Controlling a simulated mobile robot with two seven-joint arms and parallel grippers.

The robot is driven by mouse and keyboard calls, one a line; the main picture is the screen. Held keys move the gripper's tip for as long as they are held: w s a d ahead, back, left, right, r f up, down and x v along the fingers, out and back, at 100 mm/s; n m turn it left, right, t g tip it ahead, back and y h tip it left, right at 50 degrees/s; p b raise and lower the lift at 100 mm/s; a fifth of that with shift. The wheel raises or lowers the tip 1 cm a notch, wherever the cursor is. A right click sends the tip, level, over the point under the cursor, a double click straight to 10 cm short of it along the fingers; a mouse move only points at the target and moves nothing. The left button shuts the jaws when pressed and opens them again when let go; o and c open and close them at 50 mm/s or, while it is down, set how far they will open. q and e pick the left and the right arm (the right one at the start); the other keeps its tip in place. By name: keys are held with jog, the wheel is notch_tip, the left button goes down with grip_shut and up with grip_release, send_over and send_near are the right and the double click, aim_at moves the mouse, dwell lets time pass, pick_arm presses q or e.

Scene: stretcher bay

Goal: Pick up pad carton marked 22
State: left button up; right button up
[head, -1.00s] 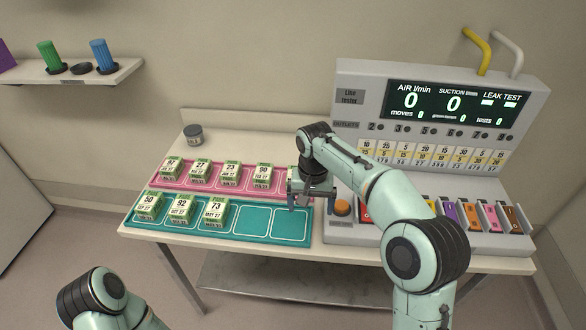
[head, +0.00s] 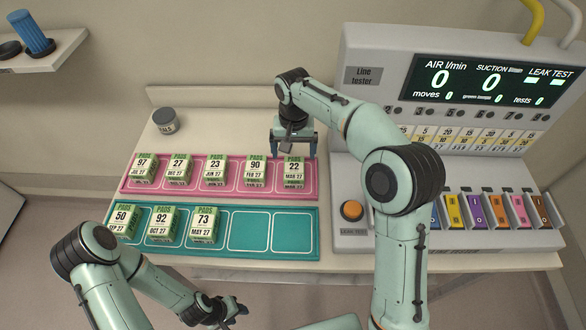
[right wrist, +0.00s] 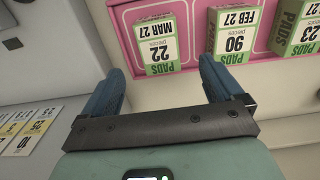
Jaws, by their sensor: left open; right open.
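The pad carton marked 22 (head: 293,171), green and white, stands at the right end of the pink tray (head: 202,188). It also shows in the right wrist view (right wrist: 155,48), upside down, beyond and between the fingertips. My right gripper (head: 294,150) is open and empty, just behind and above that carton; its blue fingers show in the right wrist view (right wrist: 160,72). I cannot tell whether they touch it. My left gripper (head: 232,310) is open and empty, low in front of the table.
Cartons marked 90 (head: 255,171), 23, 27 and 97 stand left in the pink tray. The teal tray (head: 270,232) in front holds cartons 50, 92 and 73 (head: 204,224), with empty squares at right. The line tester (head: 350,150) stands close on the right. A grey tub (head: 164,121) sits behind.

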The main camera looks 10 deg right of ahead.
aim_at(294, 167)
notch_tip(294, 167, down, 4)
jog(key=shift+f, duration=0.1)
jog(key=shift+d+f+b, duration=0.1)
jog(key=shift+f+b, duration=0.2)
jog(key=shift+f, duration=2.4)
pick_arm(q)
jog(key=shift+s+f, duration=0.5)
jog(key=shift+f, duration=0.05)
pick_arm(e)
jog(key=c, duration=1.2)
jog(key=shift+r, duration=0.1)
